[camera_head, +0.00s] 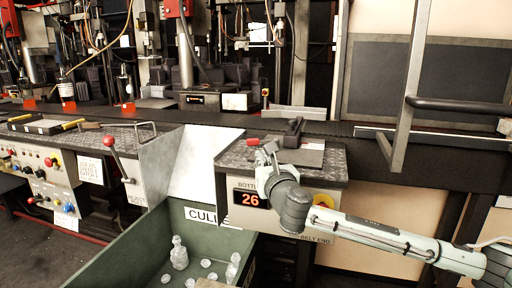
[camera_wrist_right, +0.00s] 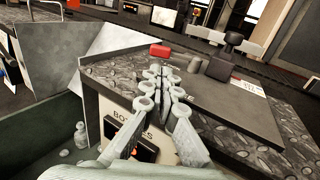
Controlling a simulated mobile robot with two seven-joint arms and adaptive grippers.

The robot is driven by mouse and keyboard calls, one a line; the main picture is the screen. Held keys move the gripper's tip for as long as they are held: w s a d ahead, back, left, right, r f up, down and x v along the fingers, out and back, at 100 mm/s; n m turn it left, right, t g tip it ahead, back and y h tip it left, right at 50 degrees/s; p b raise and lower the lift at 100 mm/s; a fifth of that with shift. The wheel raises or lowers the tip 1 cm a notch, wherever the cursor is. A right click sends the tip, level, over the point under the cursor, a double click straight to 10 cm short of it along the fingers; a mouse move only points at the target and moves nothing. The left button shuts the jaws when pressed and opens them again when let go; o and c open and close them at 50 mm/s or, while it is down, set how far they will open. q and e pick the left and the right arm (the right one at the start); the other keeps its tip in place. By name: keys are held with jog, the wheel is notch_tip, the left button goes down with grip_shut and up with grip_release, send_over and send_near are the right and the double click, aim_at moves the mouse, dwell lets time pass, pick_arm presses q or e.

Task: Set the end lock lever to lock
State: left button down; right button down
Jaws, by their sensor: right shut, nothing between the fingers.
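The end lock lever has a red grip (camera_head: 253,142) and a dark pivot block (camera_head: 293,131) on a dark plate at the end of the belt. In the right wrist view the red grip (camera_wrist_right: 160,50) lies left of the dark block (camera_wrist_right: 222,66), just beyond my fingertips. My right gripper (camera_head: 267,150) is shut and empty beside the red grip, over the plate's near left part. It also shows in the right wrist view (camera_wrist_right: 162,73). I cannot tell whether it touches the lever. The lever's shaft is partly hidden by the fingers. My left gripper is not in view.
A bottle counter (camera_head: 247,198) reading 26 is on the cabinet below the plate. A green cullet bin (camera_head: 140,248) with glass pieces stands at the lower left. Another red-knobbed lever (camera_head: 110,142) is farther left. A grey rail frame (camera_head: 408,100) stands at the right.

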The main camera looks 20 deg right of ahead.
aim_at(254, 144)
jog(key=w, duration=0.6)
jog(key=shift+w+d, duration=0.2)
jog(key=shift+d, duration=0.1)
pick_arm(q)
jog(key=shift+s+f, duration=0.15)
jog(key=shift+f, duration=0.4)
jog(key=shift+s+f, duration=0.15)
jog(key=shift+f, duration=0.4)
pick_arm(e)
jog(key=shift+w, duration=0.65)
jog(key=shift+w, duration=0.1)
